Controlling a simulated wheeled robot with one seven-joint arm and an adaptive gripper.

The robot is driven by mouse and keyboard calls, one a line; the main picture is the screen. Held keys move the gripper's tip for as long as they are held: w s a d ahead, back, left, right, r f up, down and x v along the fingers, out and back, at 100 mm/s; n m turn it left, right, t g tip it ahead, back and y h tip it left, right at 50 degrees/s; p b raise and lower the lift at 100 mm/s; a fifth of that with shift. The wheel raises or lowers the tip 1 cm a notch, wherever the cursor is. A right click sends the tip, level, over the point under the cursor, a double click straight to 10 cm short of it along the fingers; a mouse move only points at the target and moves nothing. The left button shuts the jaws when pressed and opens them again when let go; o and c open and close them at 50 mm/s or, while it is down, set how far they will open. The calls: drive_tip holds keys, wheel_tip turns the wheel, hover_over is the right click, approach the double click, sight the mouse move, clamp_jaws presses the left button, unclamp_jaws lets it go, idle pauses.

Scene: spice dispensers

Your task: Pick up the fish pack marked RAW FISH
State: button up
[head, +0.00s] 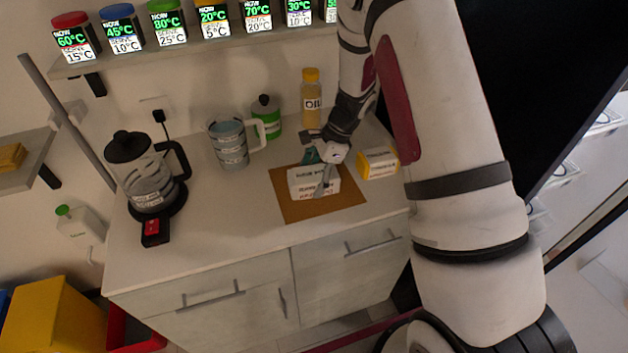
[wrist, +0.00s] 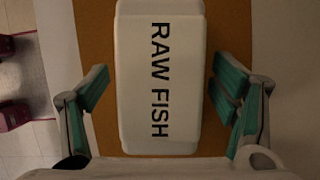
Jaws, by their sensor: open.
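The fish pack (head: 302,184) is a white box lying on a brown board (head: 352,197) on the counter. In the wrist view the pack (wrist: 161,110) shows RAW FISH in dark letters on its top. My gripper (head: 321,168) is over the pack in the head view and partly covers it. In the wrist view my gripper (wrist: 160,95) is open, with one green-padded finger on each side of the pack and a gap on both sides. I cannot tell the fingertips' exact height against the pack.
A yellow and white box (head: 378,163) stands just right of the board. A bottle (head: 311,100), a green jar (head: 266,117), a measuring jug (head: 229,145) and a kettle (head: 143,175) stand behind and left. A shelf (head: 150,58) of labelled dispensers hangs above.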

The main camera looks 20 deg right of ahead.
drive_tip(key=shift+f, duration=0.2)
drive_tip(key=c, duration=1.6)
drive_tip(key=shift+a+r, duration=0.1)
drive_tip(key=shift+r, duration=0.1)
